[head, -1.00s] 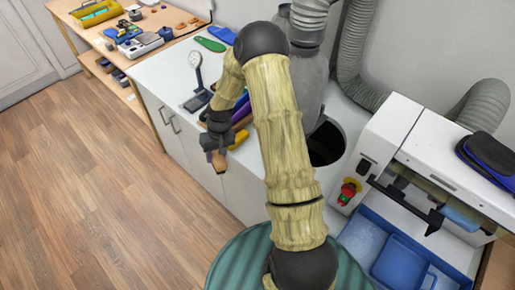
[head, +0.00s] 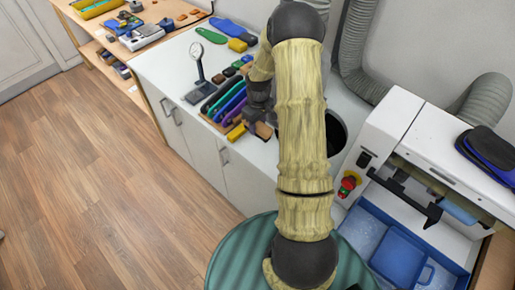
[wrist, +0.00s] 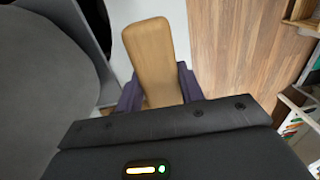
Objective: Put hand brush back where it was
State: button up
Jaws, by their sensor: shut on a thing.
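The hand brush shows as a wooden piece (wrist: 152,52) in the wrist view, between my two dark fingers. My gripper (wrist: 160,88) is shut on it. Its bristles are not visible. In the head view my gripper (head: 258,104) is over the white counter, just right of the coloured tools, partly covered by my arm. A small brown part of the hand brush (head: 264,131) shows below it near the counter's front edge. I cannot tell whether the brush touches the counter.
A holder with several coloured tools (head: 226,100) and a yellow block (head: 236,133) are just left of my gripper. A dial gauge on a stand (head: 197,68) is farther left. A dark round opening (head: 335,135) and a white machine (head: 420,135) are to the right.

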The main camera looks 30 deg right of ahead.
jog(key=shift+f, duration=0.1)
dwell(0.3)
jog(key=shift+f+p, duration=1)
jog(key=shift+f, duration=1.8)
jog(key=shift+f+p, duration=0.8)
jog(key=shift+f, duration=1.3)
jog(key=shift+f, duration=0.1)
jog(key=o, duration=1.2)
jog(key=shift+w+a, duration=0.1)
jog(key=shift+o, duration=0.3)
